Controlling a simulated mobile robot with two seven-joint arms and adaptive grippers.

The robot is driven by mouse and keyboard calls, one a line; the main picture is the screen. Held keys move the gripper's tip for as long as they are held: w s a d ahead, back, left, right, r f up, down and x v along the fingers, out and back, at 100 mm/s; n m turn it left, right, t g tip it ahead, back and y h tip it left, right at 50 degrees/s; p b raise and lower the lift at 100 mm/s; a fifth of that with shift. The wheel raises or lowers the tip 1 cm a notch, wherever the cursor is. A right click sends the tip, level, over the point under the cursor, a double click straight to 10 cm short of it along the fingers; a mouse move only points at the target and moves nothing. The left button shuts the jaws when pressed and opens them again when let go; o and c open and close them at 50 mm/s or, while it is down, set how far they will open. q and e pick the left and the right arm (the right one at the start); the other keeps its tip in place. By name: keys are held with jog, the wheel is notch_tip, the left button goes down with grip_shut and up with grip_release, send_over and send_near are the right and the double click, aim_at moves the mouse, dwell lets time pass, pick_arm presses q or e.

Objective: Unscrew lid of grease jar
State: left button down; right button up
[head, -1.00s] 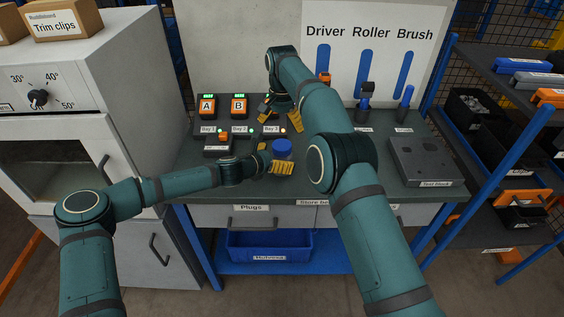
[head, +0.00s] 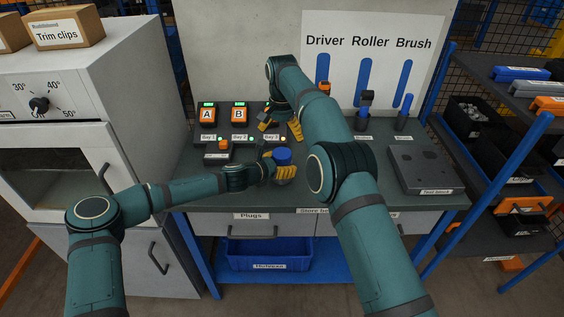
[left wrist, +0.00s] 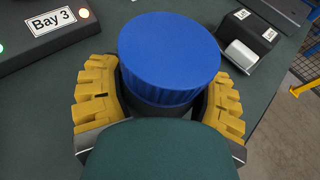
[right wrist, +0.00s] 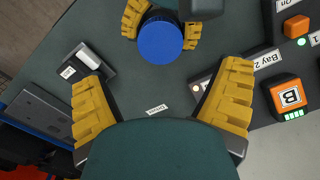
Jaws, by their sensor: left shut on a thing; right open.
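The grease jar has a ribbed blue lid (head: 283,155) above a dark body (left wrist: 160,107) and stands upright near the bench's front edge. My left gripper (head: 284,171) is shut on the jar body from the front left, one yellow finger on each side below the lid. The lid also shows in the left wrist view (left wrist: 170,55) and at the top of the right wrist view (right wrist: 160,41). My right gripper (head: 280,130) is open and empty, pointing down behind the jar.
Behind stand a Bay row and orange units A (head: 207,115) and B (head: 239,115). A grey test block (head: 420,168) and tool holders (head: 362,122) are at right.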

aim_at(282, 153)
jog(key=m, duration=0.3)
jog(key=shift+f+m, duration=0.2)
jog(key=shift+m, duration=0.2)
jog(key=m, duration=0.4)
jog(key=shift+r+m, duration=0.1)
jog(key=shift+m, duration=0.3)
jog(key=shift+f, duration=3.9)
jog(key=c, duration=1.3)
jog(key=n, duration=0.3)
jog(key=shift+n, duration=0.3)
jog(key=n, duration=0.3)
jog(key=shift+n, duration=0.4)
jog(key=n, duration=0.5)
jog(key=shift+n, duration=0.4)
